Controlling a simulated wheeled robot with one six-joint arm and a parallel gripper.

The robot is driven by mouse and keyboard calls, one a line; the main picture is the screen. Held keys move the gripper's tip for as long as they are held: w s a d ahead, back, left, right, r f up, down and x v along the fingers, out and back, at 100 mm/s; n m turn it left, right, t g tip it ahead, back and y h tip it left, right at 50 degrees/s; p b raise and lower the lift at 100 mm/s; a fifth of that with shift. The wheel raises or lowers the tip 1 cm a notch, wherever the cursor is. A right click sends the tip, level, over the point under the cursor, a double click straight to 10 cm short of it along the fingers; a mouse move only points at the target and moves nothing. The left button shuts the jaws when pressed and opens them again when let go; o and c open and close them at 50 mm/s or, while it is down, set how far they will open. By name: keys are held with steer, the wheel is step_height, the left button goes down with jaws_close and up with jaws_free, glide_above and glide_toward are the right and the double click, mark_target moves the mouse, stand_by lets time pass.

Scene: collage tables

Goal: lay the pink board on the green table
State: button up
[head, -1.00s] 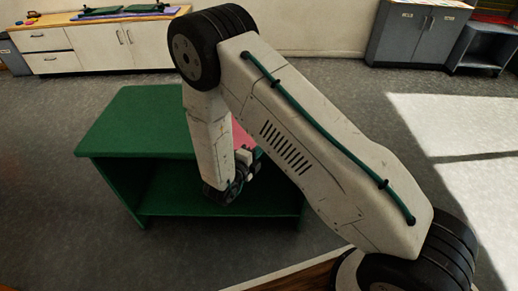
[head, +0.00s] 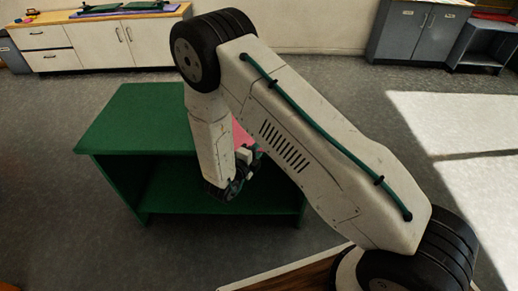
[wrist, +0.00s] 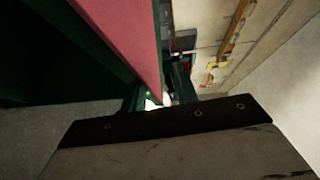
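The green table (head: 130,118) stands left of centre in the head view, with an open shelf below its top. A pink board (head: 241,138) shows only in part behind my arm, over the table's right part. In the wrist view the pink board (wrist: 122,32) runs from the top edge down to my gripper (wrist: 157,92), its near end between the two fingers. My gripper appears shut on it. In the head view my gripper (head: 250,156) is near the table's front right edge. Whether the board touches the table top is hidden.
A white cabinet (head: 95,47) with a wooden top and several flat pieces stands at the back left. A grey cabinet (head: 418,35) stands at the back right. The grey floor (head: 60,200) around the green table is clear.

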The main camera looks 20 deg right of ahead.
steer(key=o, duration=0.5)
steer(key=shift+f, duration=0.1)
steer(key=shift+c, duration=0.3)
